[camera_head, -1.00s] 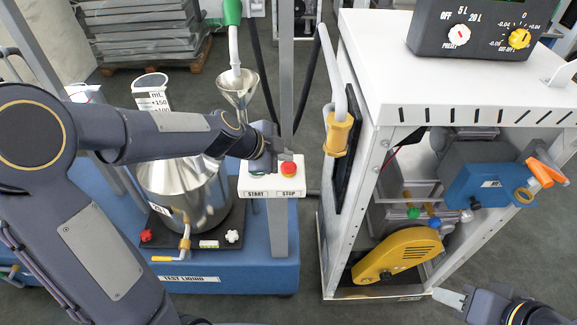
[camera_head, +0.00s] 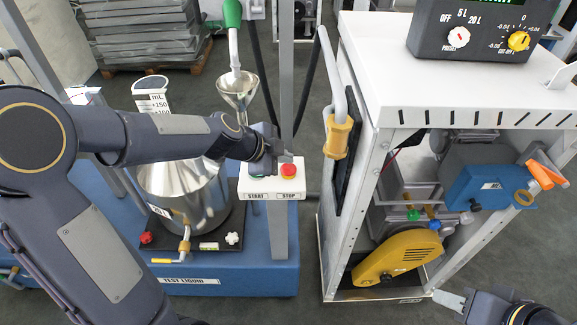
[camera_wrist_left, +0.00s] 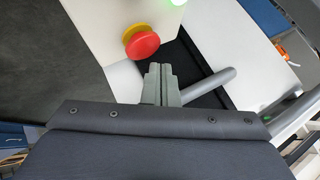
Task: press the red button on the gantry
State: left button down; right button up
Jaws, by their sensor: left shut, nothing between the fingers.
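The red button (camera_head: 288,170) sits on the white control box (camera_head: 262,184), above the label STOP. In the left wrist view the red button (camera_wrist_left: 142,44) has a yellow collar and shows just ahead and left of the fingertips. My left gripper (camera_head: 287,157) is shut and empty, just behind the red button in the head view; I cannot tell if it touches. The fingers also show in the left wrist view (camera_wrist_left: 160,70). A lit green button (camera_wrist_left: 178,2) is at that view's top edge. My right gripper (camera_head: 448,298) shows only partly at the lower right.
A steel vessel (camera_head: 185,200) stands on the blue base left of the control box, under a funnel (camera_head: 238,90). A white-framed cabinet (camera_head: 375,200) with a yellow guard (camera_head: 400,258) stands to the right. A grey post (camera_head: 288,60) rises behind the button.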

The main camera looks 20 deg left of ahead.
aim_at(284, 169)
pick_arm(q)
jog(key=shift+f, duration=0.1)
dwell(0.7)
jog(key=shift+f+b, duration=0.35)
jog(key=shift+b, duration=0.45)
jog(key=shift+f+b, duration=0.5)
jog(key=shift+b, duration=0.2)
dwell(0.5)
jog(key=shift+r, duration=0.1)
jog(key=shift+r+p, duration=0.5)
jog(key=shift+r, duration=0.35)
jog(key=shift+r+p, duration=1.55)
jog(key=shift+r, duration=0.9)
